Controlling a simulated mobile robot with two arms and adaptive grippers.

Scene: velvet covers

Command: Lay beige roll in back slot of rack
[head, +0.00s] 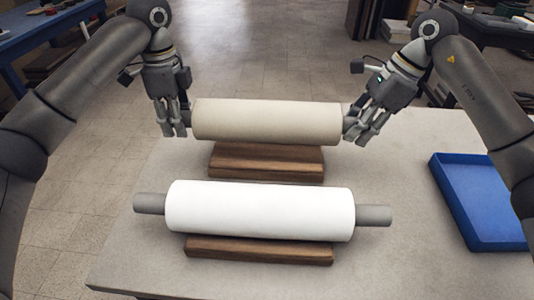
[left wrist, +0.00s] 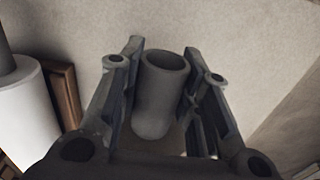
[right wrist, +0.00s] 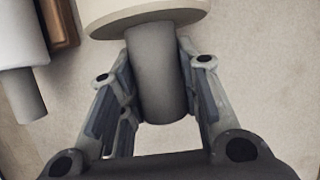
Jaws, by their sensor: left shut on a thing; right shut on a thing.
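The beige roll (head: 267,121) lies level across the head view, at the back wooden support of the rack (head: 267,163). My left gripper (head: 174,124) is shut on the left end of its grey core, which shows between the fingers in the left wrist view (left wrist: 160,95). My right gripper (head: 360,130) is shut on the right core end, seen in the right wrist view (right wrist: 157,75). The beige roll's end (right wrist: 105,20) is just beyond those fingers. I cannot tell whether the roll touches the back support. Its lower contact side is hidden.
A white roll (head: 260,210) with grey core ends lies on the front wooden support (head: 260,251). A blue tray (head: 447,185) stands at the table's right. The pale table (head: 130,262) is bare around the rack. A blue bench (head: 40,40) is at the back left.

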